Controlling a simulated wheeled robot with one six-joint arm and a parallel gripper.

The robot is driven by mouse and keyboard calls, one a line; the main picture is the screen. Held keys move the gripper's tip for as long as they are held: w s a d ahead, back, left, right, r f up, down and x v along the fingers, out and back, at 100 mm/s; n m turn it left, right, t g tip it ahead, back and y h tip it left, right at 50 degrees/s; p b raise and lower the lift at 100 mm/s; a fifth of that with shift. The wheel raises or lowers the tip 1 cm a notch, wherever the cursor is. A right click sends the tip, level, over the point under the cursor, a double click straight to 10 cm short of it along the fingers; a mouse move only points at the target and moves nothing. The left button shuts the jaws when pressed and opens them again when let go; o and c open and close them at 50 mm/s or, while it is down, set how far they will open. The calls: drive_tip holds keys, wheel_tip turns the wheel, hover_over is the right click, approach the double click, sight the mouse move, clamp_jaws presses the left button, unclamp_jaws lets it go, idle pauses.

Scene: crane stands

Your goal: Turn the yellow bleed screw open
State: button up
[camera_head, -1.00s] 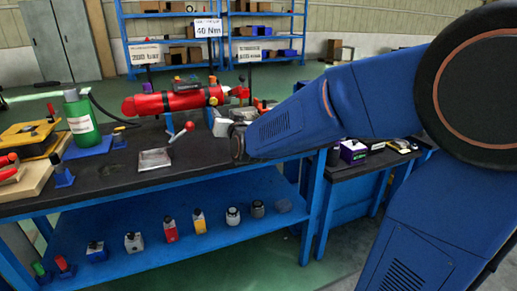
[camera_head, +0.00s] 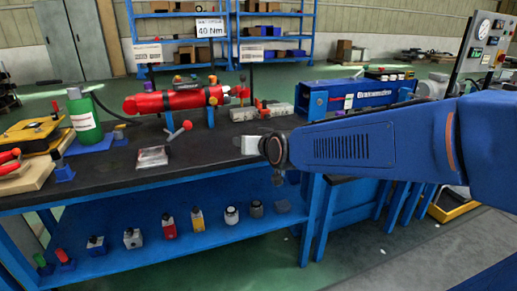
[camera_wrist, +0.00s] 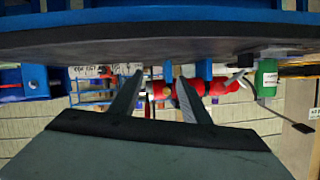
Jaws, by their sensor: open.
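A red cylinder (camera_head: 175,101) lies on a stand on the dark bench. A small yellow spot (camera_head: 213,101) shows near its right end; I cannot tell for sure whether it is the bleed screw. In the wrist view, which is upside down, the red cylinder (camera_wrist: 220,87) shows beyond my fingers, with a yellow spot (camera_wrist: 167,92) between them. My gripper (camera_wrist: 160,78) is open and empty, apart from the cylinder. In the head view my arm's end is over the bench's front edge, nearer than the cylinder and to its right; its fingers are not clear there.
A red-knobbed lever (camera_head: 180,130) stands in front of the cylinder, beside a flat metal tray (camera_head: 152,157). A green bottle (camera_head: 84,119) stands left. Grey blocks (camera_head: 245,114) and a blue unit (camera_head: 345,95) are at right. The lower shelf (camera_head: 190,245) holds several small items.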

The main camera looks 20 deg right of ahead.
drive_tip(key=shift+s+d+f+g, duration=0.2)
drive_tip(key=shift+s+d+f, duration=0.1)
drive_tip(key=shift+s, duration=0.35)
drive_tip(key=shift+s+d+f+g, duration=0.2)
drive_tip(key=shift+s+d+f, duration=0.1)
drive_tip(key=shift+s, duration=0.3)
drive_tip(key=s+d+f+g, duration=0.2)
drive_tip(key=s+f, duration=0.1)
drive_tip(key=s, duration=0.6)
drive_tip(key=s+d+f+g+h, duration=0.1)
drive_tip(key=s+f+g, duration=0.2)
drive_tip(key=s, duration=0.6)
drive_tip(key=s+d+f+n+g, duration=0.1)
drive_tip(key=s+d+f+g, duration=0.1)
drive_tip(key=s, duration=0.7)
wheel_tip(320, 180, down, 2)
drive_tip(key=shift+s+d+g, duration=0.3)
drive_tip(key=shift+s+g, duration=0.05)
drive_tip(key=shift+g, duration=0.25)
drive_tip(key=shift+c, duration=0.6)
